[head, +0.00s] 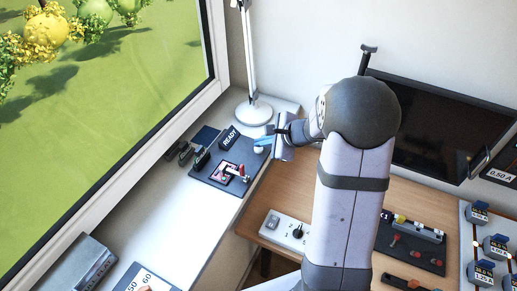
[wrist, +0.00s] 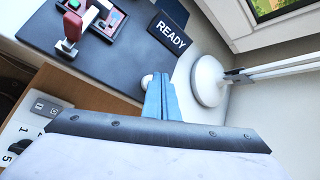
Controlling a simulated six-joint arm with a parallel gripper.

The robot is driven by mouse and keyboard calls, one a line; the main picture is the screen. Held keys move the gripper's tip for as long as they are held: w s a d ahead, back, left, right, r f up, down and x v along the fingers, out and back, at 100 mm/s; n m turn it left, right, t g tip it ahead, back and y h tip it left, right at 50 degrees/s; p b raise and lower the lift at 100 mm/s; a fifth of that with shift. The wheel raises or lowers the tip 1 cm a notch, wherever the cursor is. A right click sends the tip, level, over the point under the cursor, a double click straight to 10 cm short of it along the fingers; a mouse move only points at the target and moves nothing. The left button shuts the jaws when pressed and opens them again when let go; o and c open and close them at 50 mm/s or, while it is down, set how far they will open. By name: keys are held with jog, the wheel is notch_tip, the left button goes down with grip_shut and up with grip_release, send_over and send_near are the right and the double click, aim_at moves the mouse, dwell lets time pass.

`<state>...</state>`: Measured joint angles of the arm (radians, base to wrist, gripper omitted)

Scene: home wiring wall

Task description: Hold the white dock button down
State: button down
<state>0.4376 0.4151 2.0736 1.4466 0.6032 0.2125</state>
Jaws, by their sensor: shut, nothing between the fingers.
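The white dock button (head: 258,150) is a small rounded knob at the edge of a dark panel (head: 206,172) on the white sill. It also shows in the wrist view (wrist: 147,80), partly hidden behind my fingers. My gripper (head: 264,141) has blue fingers that are shut with nothing between them. The fingertips (wrist: 159,82) are right beside or over the button. I cannot tell whether they touch it or whether the button is pressed in.
A READY sign (head: 230,138) and a red-handled lever (head: 236,172) stand on the panel. A white lamp base (head: 254,113) is just behind. A dark monitor (head: 440,125) stands to the right.

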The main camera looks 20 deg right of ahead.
aim_at(261, 150)
jog(key=shift+f+b, duration=0.45)
jog(key=shift+b, duration=0.1)
dwell(1.8)
jog(key=shift+r, duration=0.1)
dwell(2.6)
jog(key=shift+r+p, duration=0.65)
jog(key=shift+r, duration=0.15)
jog(key=shift+r+p, duration=2)
jog(key=shift+r, duration=0.5)
